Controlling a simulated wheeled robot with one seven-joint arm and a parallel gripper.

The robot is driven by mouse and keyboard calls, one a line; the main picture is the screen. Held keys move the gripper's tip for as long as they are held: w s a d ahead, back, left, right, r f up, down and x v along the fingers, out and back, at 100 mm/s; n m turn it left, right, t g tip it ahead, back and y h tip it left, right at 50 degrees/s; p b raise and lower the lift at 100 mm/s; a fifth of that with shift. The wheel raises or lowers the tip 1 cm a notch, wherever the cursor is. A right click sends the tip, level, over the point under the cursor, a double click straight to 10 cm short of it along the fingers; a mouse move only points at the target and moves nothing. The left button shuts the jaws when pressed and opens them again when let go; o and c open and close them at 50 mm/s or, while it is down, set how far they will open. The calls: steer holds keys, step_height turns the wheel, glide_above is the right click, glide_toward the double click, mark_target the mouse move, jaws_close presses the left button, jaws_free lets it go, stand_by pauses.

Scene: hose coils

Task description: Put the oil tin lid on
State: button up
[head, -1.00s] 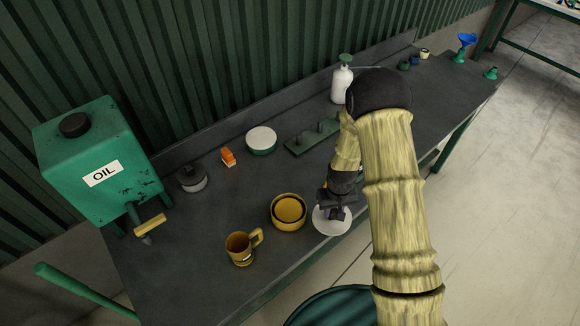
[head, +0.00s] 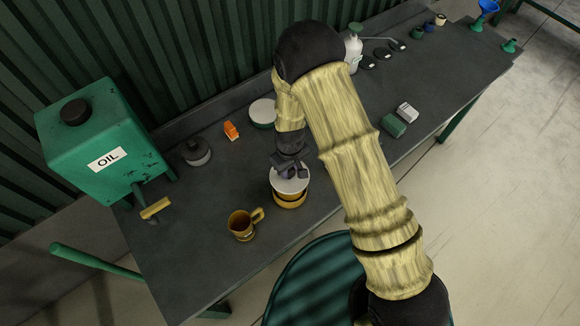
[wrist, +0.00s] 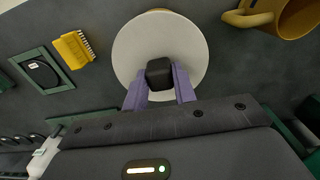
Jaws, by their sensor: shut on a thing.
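My gripper (head: 290,172) is shut on the black knob (wrist: 159,73) of a round white lid (head: 291,186). In the wrist view the lid (wrist: 130,50) lies flat across the fingers' tips, with a purple finger on each side of the knob. The round yellow tin (head: 290,203) stands on the bench beneath the lid. The lid covers most of its mouth in the head view, and the front of its rim and wall show below. I cannot tell whether lid and tin touch.
A yellow mug (head: 242,226) stands close by at the front left. An orange brush (head: 231,130), a green tin with a white top (head: 262,113) and a dark round pot (head: 197,152) stand behind. A green oil tank (head: 95,140) is at the left. The bench's right part has free room.

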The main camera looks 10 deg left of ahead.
steer(key=shift+w+f+b, duration=0.1)
steer(key=shift+f+b, duration=2.2)
steer(key=shift+f, duration=0.75)
steer(key=shift+f+b, duration=0.8)
steer(key=shift+f, duration=0.2)
steer(key=shift+r, duration=0.1)
steer(key=o, duration=1)
step_height(320, 180, up, 17)
steer(key=b, duration=0.3)
steer(key=shift+r, duration=0.2)
